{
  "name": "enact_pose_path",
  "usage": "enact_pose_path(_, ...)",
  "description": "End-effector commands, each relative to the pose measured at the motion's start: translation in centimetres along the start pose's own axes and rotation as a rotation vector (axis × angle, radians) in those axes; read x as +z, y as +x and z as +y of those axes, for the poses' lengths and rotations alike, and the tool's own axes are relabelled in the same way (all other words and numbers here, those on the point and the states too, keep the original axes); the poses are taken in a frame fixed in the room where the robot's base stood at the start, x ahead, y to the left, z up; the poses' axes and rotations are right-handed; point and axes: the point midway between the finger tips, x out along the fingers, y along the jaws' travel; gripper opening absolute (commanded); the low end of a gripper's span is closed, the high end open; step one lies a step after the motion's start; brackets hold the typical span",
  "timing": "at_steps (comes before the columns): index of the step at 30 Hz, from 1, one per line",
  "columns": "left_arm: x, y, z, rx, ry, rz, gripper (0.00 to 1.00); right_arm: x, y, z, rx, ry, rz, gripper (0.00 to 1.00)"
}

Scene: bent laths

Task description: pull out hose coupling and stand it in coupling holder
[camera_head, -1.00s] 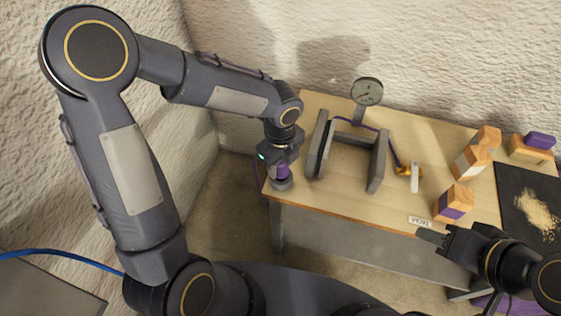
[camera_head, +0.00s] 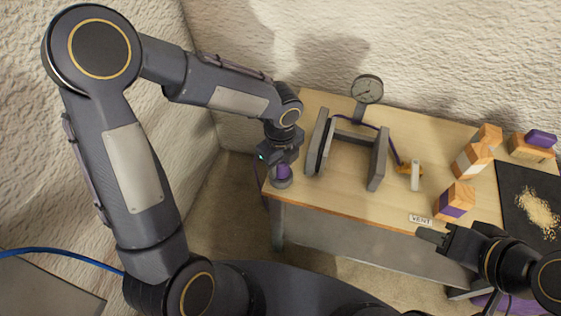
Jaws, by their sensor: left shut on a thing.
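My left gripper (camera_head: 281,160) points down at the left front corner of the table. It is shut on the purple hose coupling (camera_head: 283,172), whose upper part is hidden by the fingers. The coupling is upright, with its lower end at a round grey holder (camera_head: 281,184) on the tabletop. I cannot tell how deep it sits in the holder. My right gripper (camera_head: 433,236) is at the table's front edge, right of centre, away from the coupling; its finger gap cannot be made out.
A grey frame (camera_head: 378,160) with a dark hose stands right of the coupling. Behind it is a round gauge (camera_head: 367,89). A brass valve (camera_head: 408,170), a VENT label (camera_head: 420,219), wood-and-purple blocks (camera_head: 454,201) and a black mat (camera_head: 516,187) with crumbs lie to the right.

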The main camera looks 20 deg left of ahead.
Motion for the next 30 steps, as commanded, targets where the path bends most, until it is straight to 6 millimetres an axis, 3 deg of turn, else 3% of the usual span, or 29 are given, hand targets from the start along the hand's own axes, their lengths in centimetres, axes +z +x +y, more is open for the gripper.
enact_pose_path(30, 0.0, 0.73, 0.01, 0.0, 0.0, 0.0, 0.03, 0.18, 0.35, 0.16, 0.0, 0.0, 0.0, 0.38)
